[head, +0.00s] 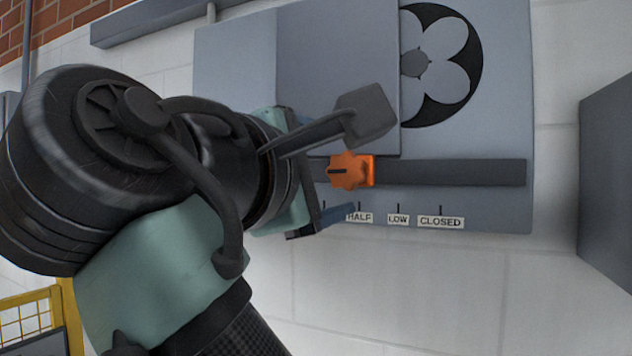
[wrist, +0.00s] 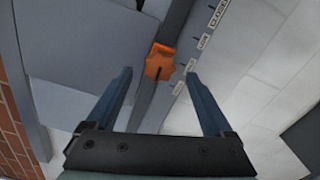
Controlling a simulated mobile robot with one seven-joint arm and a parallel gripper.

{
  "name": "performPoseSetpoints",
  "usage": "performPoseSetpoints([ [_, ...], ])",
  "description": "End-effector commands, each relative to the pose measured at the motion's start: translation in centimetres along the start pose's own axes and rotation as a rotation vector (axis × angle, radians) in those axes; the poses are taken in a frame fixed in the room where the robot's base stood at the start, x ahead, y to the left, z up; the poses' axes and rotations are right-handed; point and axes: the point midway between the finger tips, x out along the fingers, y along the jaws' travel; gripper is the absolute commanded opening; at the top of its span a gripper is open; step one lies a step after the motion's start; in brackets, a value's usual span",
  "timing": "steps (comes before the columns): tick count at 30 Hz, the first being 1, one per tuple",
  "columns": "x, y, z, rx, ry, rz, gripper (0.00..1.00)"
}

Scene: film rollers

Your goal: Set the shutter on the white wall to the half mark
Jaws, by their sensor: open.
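The orange shutter knob (head: 350,171) sits on a dark horizontal rail (head: 450,172) of the grey wall panel, near the HALF label (head: 359,217). The grey shutter plate (head: 340,80) covers the left side of a dark round opening (head: 462,98) with petal shapes. My gripper (head: 334,167) is open, with its fingers above and below the knob's level. In the wrist view the knob (wrist: 160,62) shows between and just beyond the fingertips (wrist: 160,74). I cannot tell whether either finger touches it. My arm may hide the rail's left end.
LOW (head: 398,219) and CLOSED (head: 440,222) labels lie right of HALF. A further tick at the left has its label hidden by my gripper. A dark grey box (head: 607,180) stands out at the right. A yellow frame (head: 30,312) is at lower left.

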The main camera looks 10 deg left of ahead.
Motion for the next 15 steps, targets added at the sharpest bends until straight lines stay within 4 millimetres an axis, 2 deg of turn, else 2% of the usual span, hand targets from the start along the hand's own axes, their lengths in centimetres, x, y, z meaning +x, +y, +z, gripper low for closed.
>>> performPoseSetpoints([
  [3, -3.2, -0.1, -0.1, 0.0, 0.002, 0.007, 0.86],
  [7, -6.0, 0.5, 0.0, 0.003, 0.01, 0.0, 0.86],
  [15, -7.2, 0.6, -0.2, 0.007, 0.015, 0.005, 0.86],
])
